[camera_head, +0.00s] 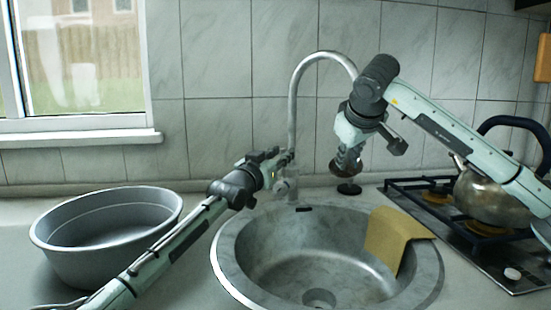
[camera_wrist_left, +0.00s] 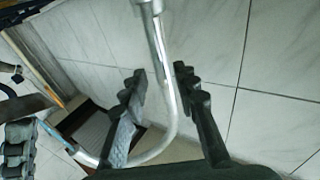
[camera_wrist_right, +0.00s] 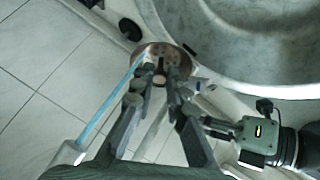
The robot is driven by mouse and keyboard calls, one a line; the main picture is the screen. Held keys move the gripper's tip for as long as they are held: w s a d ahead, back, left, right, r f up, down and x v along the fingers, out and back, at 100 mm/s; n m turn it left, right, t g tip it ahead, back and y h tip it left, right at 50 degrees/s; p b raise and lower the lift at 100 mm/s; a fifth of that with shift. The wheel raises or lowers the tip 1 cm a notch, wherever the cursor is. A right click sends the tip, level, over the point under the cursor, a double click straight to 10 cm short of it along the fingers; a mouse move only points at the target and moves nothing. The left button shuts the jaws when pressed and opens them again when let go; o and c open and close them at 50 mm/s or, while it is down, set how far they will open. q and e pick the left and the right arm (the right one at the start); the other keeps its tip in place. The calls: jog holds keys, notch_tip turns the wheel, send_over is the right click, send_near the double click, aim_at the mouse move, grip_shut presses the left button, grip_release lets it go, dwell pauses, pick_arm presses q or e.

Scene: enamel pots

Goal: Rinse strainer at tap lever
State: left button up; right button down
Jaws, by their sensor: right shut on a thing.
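The strainer, a small round brownish disc, shows in the right wrist view (camera_wrist_right: 165,62) and below my right gripper in the head view (camera_head: 340,168). My right gripper (camera_wrist_right: 163,78) is shut on it, above the sink's back rim and right of the tap's upright pipe. The tap (camera_head: 293,105) is a tall curved metal pipe behind the sink. My left gripper (camera_head: 283,157) is at the lower tap pipe, its fingers apart and empty. In the left wrist view the pipe (camera_wrist_left: 170,75) passes across the finger gap; contact is unclear. The tap lever is hard to make out near the tap base.
The round sink (camera_head: 290,240) has a yellow cloth (camera_head: 395,238) over its right rim. A grey basin (camera_head: 75,262) stands left, partly behind my left arm. A kettle (camera_head: 485,197) stands on the hob (camera_head: 515,270) at right. A small black object (camera_head: 349,189) sits behind the sink.

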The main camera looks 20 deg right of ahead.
pick_arm(q)
jog(key=r+v, duration=0.1)
jog(key=v, duration=0.6)
jog(key=shift+a+f, duration=0.15)
jog(key=shift+f, duration=0.35)
jog(key=shift+c, duration=0.6)
